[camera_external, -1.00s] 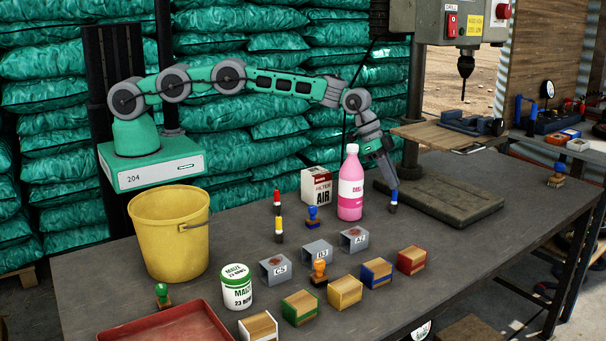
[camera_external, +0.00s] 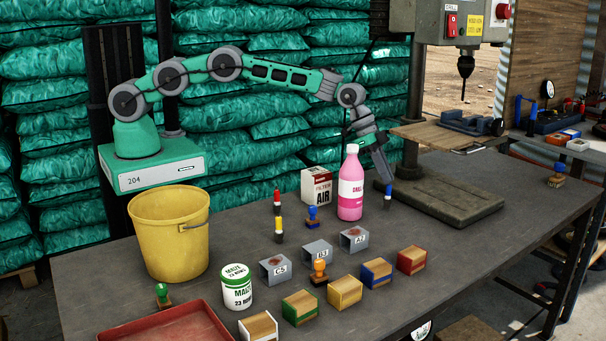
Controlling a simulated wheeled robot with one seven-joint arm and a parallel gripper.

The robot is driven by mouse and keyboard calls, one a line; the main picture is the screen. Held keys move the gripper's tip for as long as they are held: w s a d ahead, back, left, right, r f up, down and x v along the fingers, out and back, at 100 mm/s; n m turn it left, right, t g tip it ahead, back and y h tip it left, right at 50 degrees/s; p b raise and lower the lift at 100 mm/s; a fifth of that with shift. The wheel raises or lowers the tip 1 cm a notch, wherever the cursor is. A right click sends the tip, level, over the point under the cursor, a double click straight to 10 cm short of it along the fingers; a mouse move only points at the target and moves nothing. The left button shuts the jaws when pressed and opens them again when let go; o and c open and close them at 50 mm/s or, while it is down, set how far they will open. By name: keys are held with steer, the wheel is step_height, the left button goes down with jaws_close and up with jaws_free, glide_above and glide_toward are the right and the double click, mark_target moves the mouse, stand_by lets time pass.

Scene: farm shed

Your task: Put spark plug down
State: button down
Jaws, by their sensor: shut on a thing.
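My gripper (camera_external: 387,181) is shut on a small blue-topped spark plug (camera_external: 388,191) to the right of the pink bottle. The spark plug is upright, with a pale and dark lower part. I cannot tell whether its lower end touches the table. Two similar spark plugs stand upright on the dark table (camera_external: 220,316) left of the bottle: a red-topped one (camera_external: 277,199) and a yellow-topped one (camera_external: 279,226).
Close left of my gripper stand the pink bottle (camera_external: 350,190) and an air filter box (camera_external: 316,185). The drill press base (camera_external: 440,203) is close on the right. Stamps, labelled blocks and coloured wooden blocks fill the front middle. A yellow bucket (camera_external: 165,235) stands left.

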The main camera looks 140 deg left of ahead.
mark_target(174, 235)
steer(key=s+d+r+b, duration=0.1)
steer(key=s+d+r, duration=0.15)
steer(key=s, duration=0.35)
steer(key=s+d+r+b, duration=0.1)
steer(key=s+d+r, duration=0.1)
steer(key=s+r, duration=0.25)
step_height(174, 235, up, 20)
steer(key=r, duration=0.1)
steer(key=w+d+b, duration=0.2)
steer(key=w+d, duration=1.1)
steer(key=w, duration=0.1)
steer(key=w+d+n+y, duration=0.1)
steer(key=w+d, duration=0.2)
steer(key=d, duration=0.7)
steer(key=w+d+n, duration=0.1)
steer(key=w+d, duration=0.2)
steer(key=d, duration=0.7)
steer(key=s+d+n+g+y+b, duration=0.1)
steer(key=s+d, duration=0.6)
steer(key=d, duration=0.4)
steer(key=s+d+n+b, duration=0.1)
steer(key=s+d+b, duration=0.1)
steer(key=s+d, duration=0.7)
step_height(174, 235, down, 29)
steer(key=w+d, duration=0.1)
steer(key=d, duration=0.1)
steer(key=shift+w+r, duration=0.15)
steer(key=shift+w, duration=0.25)
